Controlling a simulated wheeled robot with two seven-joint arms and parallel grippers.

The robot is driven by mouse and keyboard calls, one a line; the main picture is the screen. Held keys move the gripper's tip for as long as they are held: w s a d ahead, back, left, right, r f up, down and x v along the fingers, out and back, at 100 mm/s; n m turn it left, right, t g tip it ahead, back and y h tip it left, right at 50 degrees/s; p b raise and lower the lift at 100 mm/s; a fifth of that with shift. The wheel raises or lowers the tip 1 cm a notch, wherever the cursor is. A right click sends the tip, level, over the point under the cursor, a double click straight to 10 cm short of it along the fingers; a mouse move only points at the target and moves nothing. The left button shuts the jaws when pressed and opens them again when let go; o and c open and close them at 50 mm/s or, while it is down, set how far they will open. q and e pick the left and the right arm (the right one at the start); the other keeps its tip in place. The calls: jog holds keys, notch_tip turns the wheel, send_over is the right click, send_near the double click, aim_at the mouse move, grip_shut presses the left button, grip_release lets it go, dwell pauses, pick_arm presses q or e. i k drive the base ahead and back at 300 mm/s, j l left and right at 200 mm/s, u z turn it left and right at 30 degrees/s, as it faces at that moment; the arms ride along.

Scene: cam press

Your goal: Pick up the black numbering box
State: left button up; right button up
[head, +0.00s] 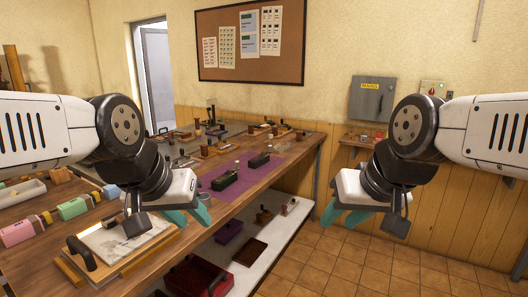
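Two small dark boxes rest on the purple mat (278,165) on the long wooden table. The nearer dark box (225,179) is at the mat's left part, and the farther black box (259,160) is near its middle. I cannot tell which is the numbering box. My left gripper (192,216) hangs in front of the mat, nearer to me, with its teal fingers apart and nothing between them. My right gripper (360,217) is to the right, beyond the table's edge over the floor, with its teal fingers apart and empty. Neither touches a box.
A framed sheet with a black handle (80,252) lies at the table's near left, by pink (17,231) and green (73,208) blocks. Several small tools stand at the back. A white lower shelf (262,243) holds a red tray (198,276). The tiled floor at right is clear.

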aim_at(259, 161)
jog(key=u, duration=0.4)
jog(key=i+l+u, duration=0.2)
jog(key=u, duration=0.25)
jog(key=i+l+u, duration=0.15)
jog(key=l+u, duration=0.35)
jog(key=i+l+u, duration=0.2)
jog(key=l, duration=0.55)
jog(key=i+l+u, duration=0.2)
jog(key=l, duration=0.5)
jog(key=l+u, duration=0.25)
jog(key=l, duration=1.55)
jog(key=i+l, duration=0.15)
jog(key=l, duration=0.9)
